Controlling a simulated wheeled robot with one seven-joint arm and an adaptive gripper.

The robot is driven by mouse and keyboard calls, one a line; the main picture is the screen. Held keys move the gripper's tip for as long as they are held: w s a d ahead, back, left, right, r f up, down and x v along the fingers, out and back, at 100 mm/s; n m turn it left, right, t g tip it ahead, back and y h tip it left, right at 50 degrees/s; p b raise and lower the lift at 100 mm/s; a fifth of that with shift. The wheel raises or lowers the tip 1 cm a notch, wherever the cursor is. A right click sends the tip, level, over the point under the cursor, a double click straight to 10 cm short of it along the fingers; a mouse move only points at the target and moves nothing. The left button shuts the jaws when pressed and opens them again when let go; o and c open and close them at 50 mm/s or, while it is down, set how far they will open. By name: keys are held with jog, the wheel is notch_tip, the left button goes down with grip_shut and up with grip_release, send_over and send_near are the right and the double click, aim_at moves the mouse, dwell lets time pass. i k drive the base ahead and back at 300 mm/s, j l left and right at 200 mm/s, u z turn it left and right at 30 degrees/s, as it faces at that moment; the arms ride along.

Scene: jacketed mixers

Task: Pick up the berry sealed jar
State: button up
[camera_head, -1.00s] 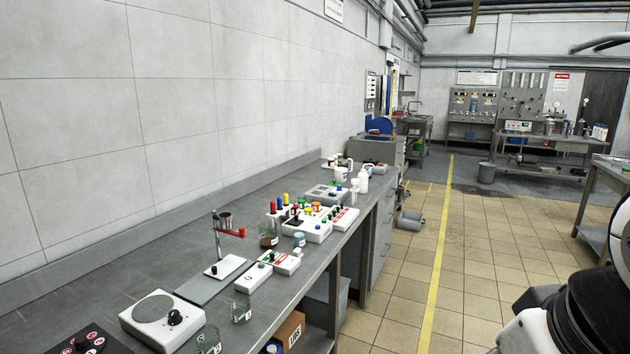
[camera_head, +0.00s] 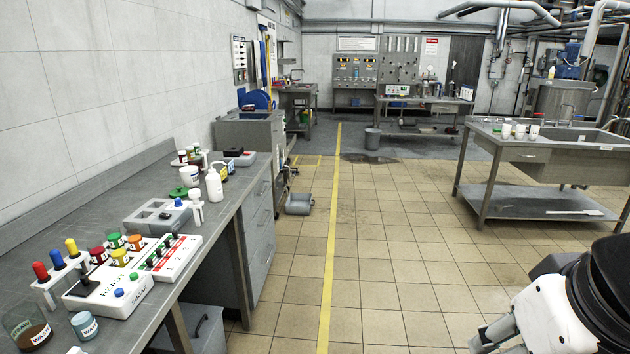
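I cannot pick out the berry sealed jar for certain. Small dark-red-topped jars (camera_head: 183,157) stand at the far end of the left bench, too small to read. A red-topped container (camera_head: 97,255) stands nearer, grouped with yellow, green and orange ones (camera_head: 120,257) by a white control box. Part of my own white and black body shows at the lower right, over the floor and away from the bench.
The long grey bench (camera_head: 90,200) runs along the left wall, crowded with devices, a white bottle (camera_head: 214,187) and a labelled beaker (camera_head: 28,328). A steel sink table (camera_head: 500,152) with white cups stands at right. The tiled floor (camera_head: 390,260) between is clear.

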aim_at(182, 155)
jog(key=i+l+z, duration=0.1)
jog(key=i, duration=3.65)
jog(key=i+u, duration=0.4)
jog(key=i+l+u, duration=0.3)
jog(key=i+u, duration=0.15)
jog(key=i, duration=0.15)
jog(key=i+u, duration=0.25)
jog(key=u, duration=0.15)
jog(key=i+u, duration=0.3)
jog(key=u, duration=0.15)
jog(key=i+l+u, duration=0.2)
jog(key=u, duration=0.2)
jog(key=i+l+u, duration=0.25)
jog(key=u, duration=0.2)
jog(key=i+l+u, duration=0.2)
jog(key=u, duration=0.2)
jog(key=l, duration=0.1)
